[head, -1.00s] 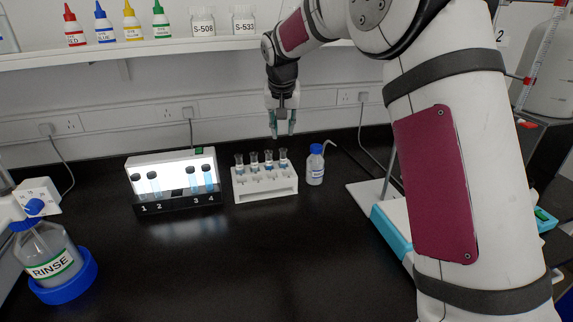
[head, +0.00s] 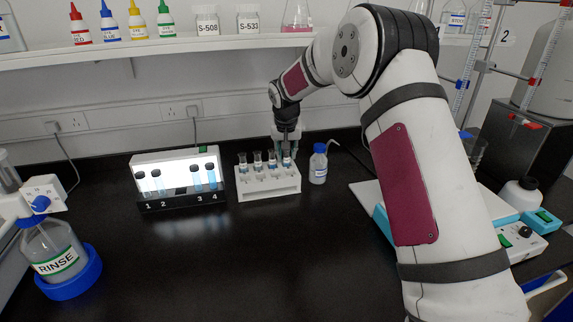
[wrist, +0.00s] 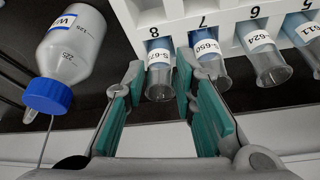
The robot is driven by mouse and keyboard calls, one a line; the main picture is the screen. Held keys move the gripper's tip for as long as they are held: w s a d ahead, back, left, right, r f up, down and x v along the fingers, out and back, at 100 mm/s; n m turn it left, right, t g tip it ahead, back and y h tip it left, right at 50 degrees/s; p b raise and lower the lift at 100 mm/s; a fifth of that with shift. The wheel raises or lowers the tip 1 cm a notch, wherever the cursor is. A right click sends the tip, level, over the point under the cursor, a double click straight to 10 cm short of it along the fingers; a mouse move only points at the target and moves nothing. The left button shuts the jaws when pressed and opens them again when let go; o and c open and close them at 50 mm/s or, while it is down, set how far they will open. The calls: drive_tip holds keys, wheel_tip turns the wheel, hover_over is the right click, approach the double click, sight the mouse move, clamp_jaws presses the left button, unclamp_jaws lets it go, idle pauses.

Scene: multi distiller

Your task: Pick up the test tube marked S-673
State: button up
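In the wrist view a clear test tube (wrist: 159,72) stands in rack position 8; its label begins S-67, and the last digit is hard to read. My gripper (wrist: 158,85) is open, its two teal fingers on either side of this tube, with gaps visible. In the head view my gripper (head: 284,146) is low over the right end of the white rack (head: 268,187), partly covering the tubes there. Beside the tube stand the tubes labelled S-650 (wrist: 210,65), S-624 (wrist: 268,62) and S-611 (wrist: 309,35). The right finger is close to the S-650 tube.
A blue-capped wash bottle (head: 318,165) stands just right of the rack; it also shows in the wrist view (wrist: 72,50). A lit tube stand (head: 180,200) is left of the rack. A shelf (head: 150,50) runs above. The front bench is clear.

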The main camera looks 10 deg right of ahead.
clamp_jaws()
drive_tip(key=shift+r, duration=0.1)
